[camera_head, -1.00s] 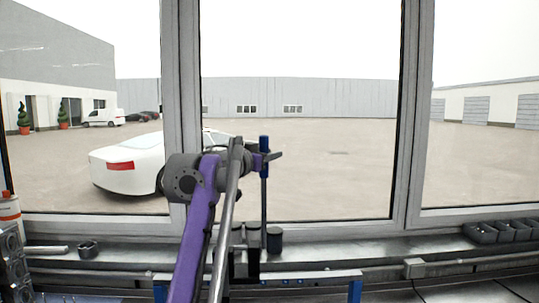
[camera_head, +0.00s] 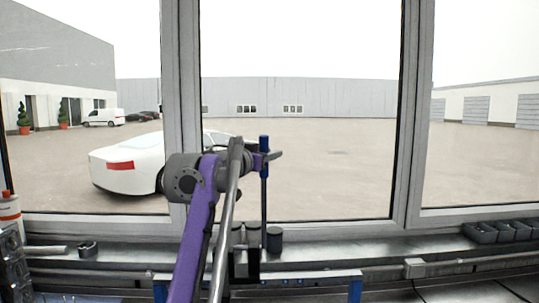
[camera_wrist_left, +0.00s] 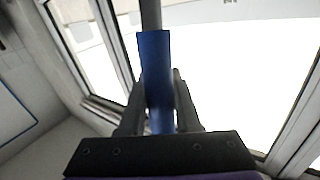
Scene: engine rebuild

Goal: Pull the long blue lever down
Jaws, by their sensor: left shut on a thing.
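The long blue lever (camera_head: 264,190) stands upright in front of the window, with a thicker blue grip at its top. My left gripper (camera_head: 268,156) is at that grip, its fingers on either side of it. In the left wrist view the blue grip (camera_wrist_left: 156,75) runs between the two fingers of my left gripper (camera_wrist_left: 158,108), which is shut on it. A grey shaft continues from the grip at the top of that view. The lever's lower end is partly hidden among dark parts near the sill. My right gripper is not in view.
Grey bins (camera_head: 500,231) are at the right, and a bottle (camera_head: 9,214) is at the left edge. The window is close behind the lever.

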